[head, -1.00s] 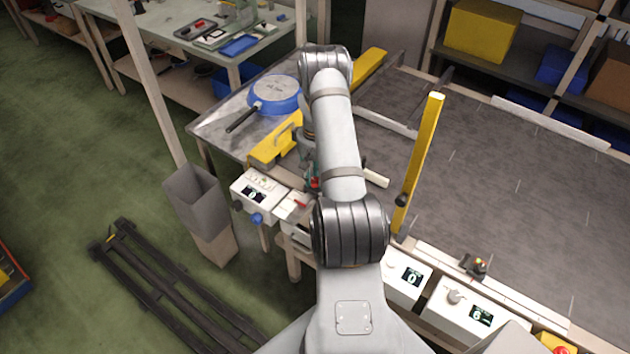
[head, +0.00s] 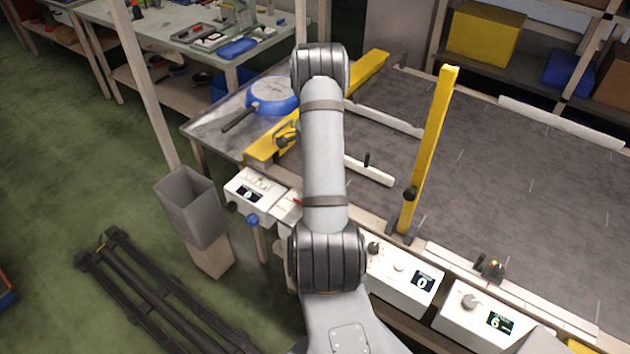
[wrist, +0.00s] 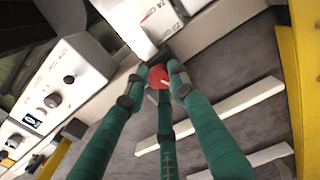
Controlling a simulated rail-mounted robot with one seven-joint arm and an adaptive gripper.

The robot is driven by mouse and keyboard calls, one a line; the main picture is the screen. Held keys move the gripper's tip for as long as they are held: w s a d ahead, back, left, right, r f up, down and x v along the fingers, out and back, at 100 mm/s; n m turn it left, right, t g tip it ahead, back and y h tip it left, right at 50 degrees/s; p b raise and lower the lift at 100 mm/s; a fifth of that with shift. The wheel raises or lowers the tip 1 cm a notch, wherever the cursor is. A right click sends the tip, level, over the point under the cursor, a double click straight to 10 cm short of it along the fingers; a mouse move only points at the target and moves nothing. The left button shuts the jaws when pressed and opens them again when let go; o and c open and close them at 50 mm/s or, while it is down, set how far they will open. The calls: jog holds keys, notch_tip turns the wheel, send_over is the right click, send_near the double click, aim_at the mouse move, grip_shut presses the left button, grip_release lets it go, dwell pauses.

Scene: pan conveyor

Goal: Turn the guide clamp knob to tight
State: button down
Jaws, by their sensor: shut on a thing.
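A round red knob (wrist: 157,74) with a pale pointer mark shows in the wrist view, and I take it for the guide clamp knob. My gripper (wrist: 156,84) has green fingers with dark joints. Its fingertips close around the red knob from several sides. The fingers partly cover the knob, and I cannot read any tight or loose marking. In the head view my own arm hides both the gripper and the knob.
White control boxes with displays (head: 405,280) line the conveyor's front edge. A yellow bar (head: 430,145) stands up over the grey belt (head: 520,170). White guide strips (head: 370,171) lie on the belt. A blue pan (head: 272,93) is at the left end, beside a yellow rail (head: 262,148).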

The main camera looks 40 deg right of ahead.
jog(key=shift+m+b, duration=1.4)
jog(key=shift+m, duration=0.8)
jog(key=c, duration=1.5)
grip_release()
jog(key=shift+o, duration=0.2)
notch_tip(320, 180, up, 12)
